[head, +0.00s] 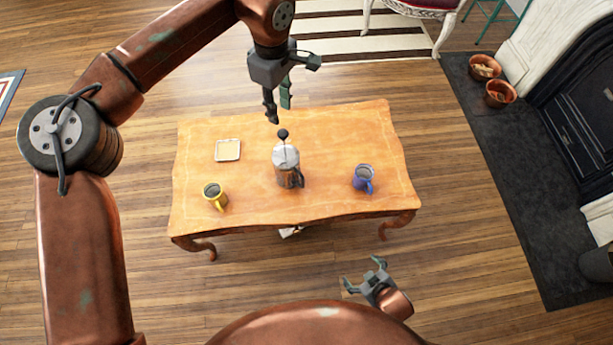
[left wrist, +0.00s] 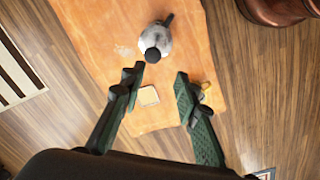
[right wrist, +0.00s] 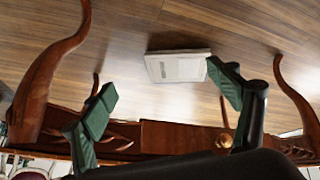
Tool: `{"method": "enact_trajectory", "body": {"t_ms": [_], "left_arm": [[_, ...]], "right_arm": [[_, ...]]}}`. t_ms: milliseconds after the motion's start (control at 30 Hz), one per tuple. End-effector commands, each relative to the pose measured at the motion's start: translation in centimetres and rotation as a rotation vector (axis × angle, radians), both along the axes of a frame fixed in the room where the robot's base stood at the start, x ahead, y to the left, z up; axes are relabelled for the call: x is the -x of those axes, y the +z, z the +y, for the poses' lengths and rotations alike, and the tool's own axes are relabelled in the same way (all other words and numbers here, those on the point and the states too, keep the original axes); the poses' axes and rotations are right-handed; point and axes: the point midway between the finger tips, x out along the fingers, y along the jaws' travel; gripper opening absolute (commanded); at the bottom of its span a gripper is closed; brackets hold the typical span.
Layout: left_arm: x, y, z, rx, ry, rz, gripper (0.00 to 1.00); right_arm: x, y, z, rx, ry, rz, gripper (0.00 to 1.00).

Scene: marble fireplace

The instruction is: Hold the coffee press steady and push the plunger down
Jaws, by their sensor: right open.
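The coffee press (head: 288,168) stands upright near the middle of the wooden table (head: 330,135), with its dark round plunger knob (head: 282,134) raised on a rod above the lid. In the left wrist view the press (left wrist: 164,32) is seen from above, its knob (left wrist: 152,55) just beyond the fingertips. My left gripper (head: 278,106) is open and empty, pointing down above and behind the press. My right gripper (head: 362,279) is open and empty, in front of the table and apart from the press. The right wrist view shows its spread fingers (right wrist: 162,100) with no press between them.
A yellow mug (head: 213,194) stands left of the press, a blue mug (head: 363,178) right. A square coaster or tray (head: 228,150) lies at the back left. The table's carved front edge (right wrist: 165,136) and legs face my right gripper. A flat pale object (right wrist: 178,67) lies under the table.

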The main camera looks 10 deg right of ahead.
Motion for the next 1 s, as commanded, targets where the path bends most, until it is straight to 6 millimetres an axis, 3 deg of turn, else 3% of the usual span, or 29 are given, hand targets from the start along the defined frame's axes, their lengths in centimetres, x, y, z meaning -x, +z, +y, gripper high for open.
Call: {"method": "enact_trajectory", "body": {"t_ms": [33,100,200,333,433,700,1000], "left_arm": [[-0.5,-0.5,-0.1,-0.001,0.002,0.008,0.29],[-1.1,-0.9,-0.1,-0.001,0.001,0.017,0.29],[-1.5,-1.4,-0.2,-0.003,-0.002,0.024,0.29],[-1.6,-1.3,-0.2,-0.002,-0.002,0.023,0.29],[-1.4,-1.1,-0.2,-0.001,-0.001,0.019,0.29],[-1.6,-1.3,-0.2,-0.001,-0.001,0.022,0.29],[-1.9,-1.5,-0.2,-0.001,0.0,0.024,0.29]], "right_arm": [[-2.6,1.2,1.4,0.008,0.065,-0.068,0.82],[-5.6,2.9,3.6,0.016,0.152,-0.163,0.82],[-8.9,5.6,7.0,0.024,0.28,-0.3,0.82],[-12.0,9.5,11.5,0.024,0.441,-0.482,0.82],[-14.6,12.4,14.5,-0.065,0.48,-0.605,0.82],[-23.5,18.4,15.9,-0.528,0.261,-0.749,0.82],[-26.9,20.7,16.0,-0.686,0.185,-0.791,0.82]]}}
